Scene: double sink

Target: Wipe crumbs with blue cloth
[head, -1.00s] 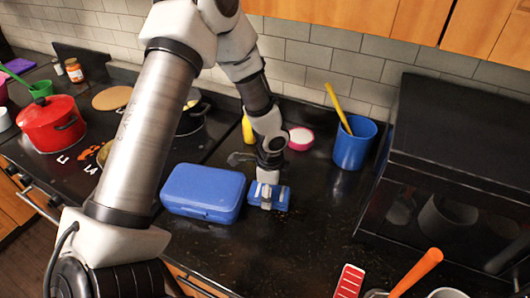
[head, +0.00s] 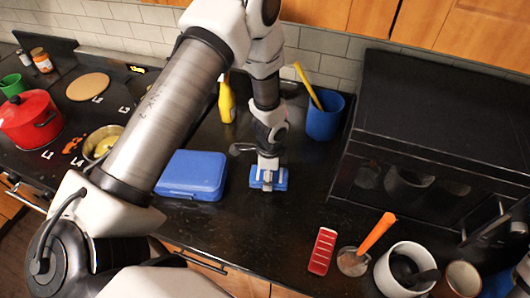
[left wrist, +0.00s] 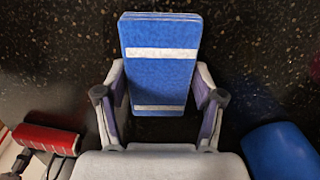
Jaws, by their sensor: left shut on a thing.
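The blue cloth (head: 281,182) looks like a flat, folded pad with white bands. My left gripper (head: 267,183) is shut on it, low over the black counter to the right of a blue box. In the left wrist view the cloth (left wrist: 160,72) sits between the two fingers of my left gripper (left wrist: 159,98) and sticks out beyond them. Light specks (left wrist: 250,50) dot the dark counter there; I cannot tell crumbs from the stone's pattern. My right gripper is not in view.
The closed blue box (head: 193,172) is left of the cloth. A blue cup (head: 324,120) and yellow bottle (head: 227,100) stand behind. A black oven (head: 430,150) is right. A red grater-like tool (head: 322,250) and white pot (head: 395,275) are in front. Counter between is clear.

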